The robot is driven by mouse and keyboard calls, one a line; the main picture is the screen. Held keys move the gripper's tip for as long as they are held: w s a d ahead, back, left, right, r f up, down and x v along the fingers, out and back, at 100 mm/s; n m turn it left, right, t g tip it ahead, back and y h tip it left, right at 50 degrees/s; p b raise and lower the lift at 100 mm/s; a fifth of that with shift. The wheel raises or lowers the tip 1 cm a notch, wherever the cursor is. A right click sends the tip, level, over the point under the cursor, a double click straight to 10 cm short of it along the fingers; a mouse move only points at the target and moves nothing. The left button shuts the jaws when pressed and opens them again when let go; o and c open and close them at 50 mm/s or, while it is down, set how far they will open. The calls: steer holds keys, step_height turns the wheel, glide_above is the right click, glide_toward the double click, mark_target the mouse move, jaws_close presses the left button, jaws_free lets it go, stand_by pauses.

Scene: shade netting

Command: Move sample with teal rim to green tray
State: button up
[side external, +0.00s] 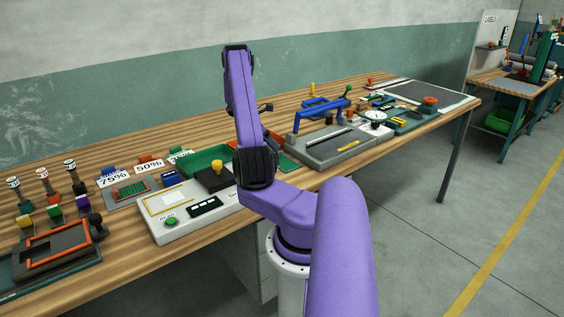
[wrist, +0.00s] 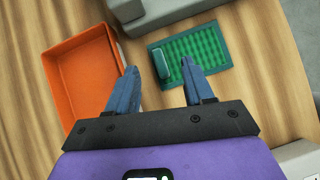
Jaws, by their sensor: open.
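The sample with the teal rim (wrist: 218,62) lies flat on the wooden bench in the wrist view. It has bright green mesh and a dark teal raised grip (wrist: 161,63) at its left end. My gripper (wrist: 159,66) is open, its two blue fingers apart. The grip appears in the gap between the fingertips, nearer the right one; nothing is visibly held, and I cannot tell the height gap. The green tray (side external: 194,163) stands on the bench in the side view, left of my arm.
An orange tray (wrist: 82,70) is close to the left finger. A grey block-like body (wrist: 165,10) lies beyond the sample. In the side view, a white device (side external: 180,212) stands before the green tray, and a grey press with a blue handle (side external: 325,118) is right of my arm.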

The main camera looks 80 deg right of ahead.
mark_target(279, 152)
steer(key=shift+w+x, duration=0.2)
steer(key=shift+x, duration=2.5)
steer(key=shift+d+f, duration=0.1)
steer(key=shift+f, duration=0.05)
jaws_close()
